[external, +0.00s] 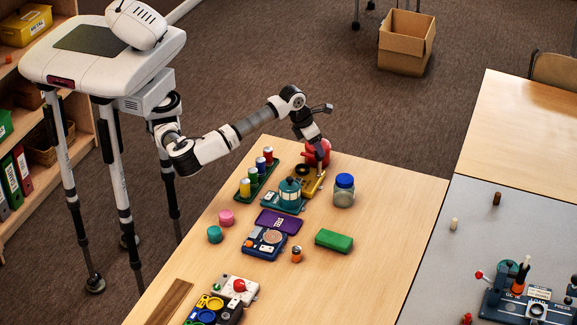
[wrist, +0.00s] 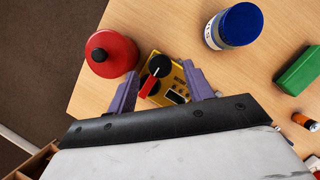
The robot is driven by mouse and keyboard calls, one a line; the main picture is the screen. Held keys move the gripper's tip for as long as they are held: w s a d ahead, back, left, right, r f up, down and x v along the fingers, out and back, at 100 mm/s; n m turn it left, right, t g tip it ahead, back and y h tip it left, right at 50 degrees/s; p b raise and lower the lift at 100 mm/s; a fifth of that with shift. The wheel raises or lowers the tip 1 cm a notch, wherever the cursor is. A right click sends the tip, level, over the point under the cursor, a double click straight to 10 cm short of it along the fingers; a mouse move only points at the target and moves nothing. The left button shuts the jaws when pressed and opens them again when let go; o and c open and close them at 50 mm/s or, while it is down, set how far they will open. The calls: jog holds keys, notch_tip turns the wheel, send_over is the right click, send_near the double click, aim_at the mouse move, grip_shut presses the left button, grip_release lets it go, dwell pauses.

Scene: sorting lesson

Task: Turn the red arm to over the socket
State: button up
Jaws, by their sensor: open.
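A yellow device (wrist: 178,75) with black round parts and a small red arm (wrist: 149,84) stands near the table's far edge. It also shows in the external view (external: 313,187), where the red arm is too small to make out. In the wrist view the red arm lies aslant between two black round parts; I cannot tell which part is the socket. My gripper (wrist: 158,70) is open, its purple fingers on either side of the red arm, apart from it in the picture. It reaches down over the device in the external view (external: 319,165). Contact and height are unclear.
A red canister with a black cap (wrist: 113,56) stands close beside the device. A blue-lidded jar (external: 344,190) and a green block (external: 334,240) are to the right. A teal device (external: 289,197) and a rack of cans (external: 258,178) stand left.

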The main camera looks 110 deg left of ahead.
jog(key=v, duration=1.1)
jog(key=shift+p, duration=0.4)
jog(key=shift+d+r, duration=0.1)
jog(key=shift+r, duration=0.05)
